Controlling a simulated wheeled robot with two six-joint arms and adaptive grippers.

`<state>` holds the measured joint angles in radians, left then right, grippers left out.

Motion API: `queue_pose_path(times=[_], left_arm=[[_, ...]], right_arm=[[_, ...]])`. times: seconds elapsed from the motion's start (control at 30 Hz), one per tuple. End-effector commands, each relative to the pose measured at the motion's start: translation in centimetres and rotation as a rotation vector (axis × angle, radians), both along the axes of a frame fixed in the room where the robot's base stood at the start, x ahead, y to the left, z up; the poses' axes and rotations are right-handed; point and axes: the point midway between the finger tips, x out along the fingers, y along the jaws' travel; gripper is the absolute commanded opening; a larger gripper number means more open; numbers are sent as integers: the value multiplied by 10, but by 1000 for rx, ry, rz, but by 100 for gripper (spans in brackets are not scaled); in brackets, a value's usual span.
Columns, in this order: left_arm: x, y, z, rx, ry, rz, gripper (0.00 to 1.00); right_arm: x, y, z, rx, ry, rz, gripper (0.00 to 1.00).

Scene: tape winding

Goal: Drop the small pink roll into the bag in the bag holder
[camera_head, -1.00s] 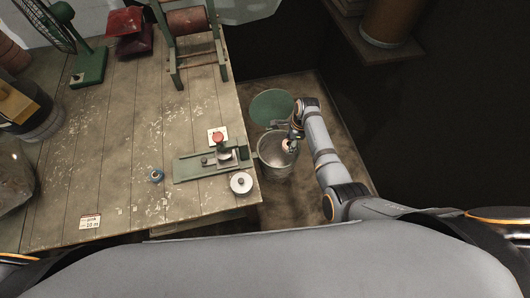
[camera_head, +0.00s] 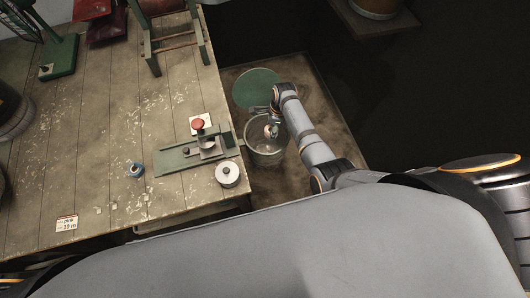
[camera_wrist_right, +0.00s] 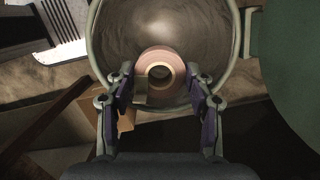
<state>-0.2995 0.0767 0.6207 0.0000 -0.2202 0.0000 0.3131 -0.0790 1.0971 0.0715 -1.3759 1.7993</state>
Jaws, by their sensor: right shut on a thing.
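The small pink roll (camera_head: 272,131) is held in my right gripper (camera_head: 270,122), over the open mouth of the bag. In the right wrist view the roll (camera_wrist_right: 176,72) is a pinkish ring with a pale core, and the fingers of my right gripper (camera_wrist_right: 162,88) are shut on it from both sides. The clear bag (camera_head: 262,148) hangs open in the round bag holder (camera_head: 246,132) beside the table's right edge. In the right wrist view the holder's rim (camera_wrist_right: 235,35) surrounds the bag's mouth behind the roll. My left gripper is not in view.
A green disc (camera_head: 257,88) lies just beyond the bag. Dark floor and wall are at the right.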

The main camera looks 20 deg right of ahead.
Motion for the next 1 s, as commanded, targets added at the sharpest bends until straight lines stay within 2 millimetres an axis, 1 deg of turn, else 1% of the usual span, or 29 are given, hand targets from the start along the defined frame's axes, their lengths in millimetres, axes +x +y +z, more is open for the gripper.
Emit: queue_pose_path(times=[0.03,0.3,0.33,0.5,0.83,0.93,1.0], left_arm=[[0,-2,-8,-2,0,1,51],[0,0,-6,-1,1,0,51],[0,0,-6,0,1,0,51],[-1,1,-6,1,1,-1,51],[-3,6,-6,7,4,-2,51],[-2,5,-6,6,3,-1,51],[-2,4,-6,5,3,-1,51]], right_arm=[[0,0,-7,0,-1,0,22],[0,0,-5,0,0,0,22],[0,0,-5,0,0,0,57],[0,0,-5,0,-1,0,80],[0,0,-4,0,-1,0,80],[1,-2,7,0,-3,0,80],[0,-4,21,0,-4,0,80]])
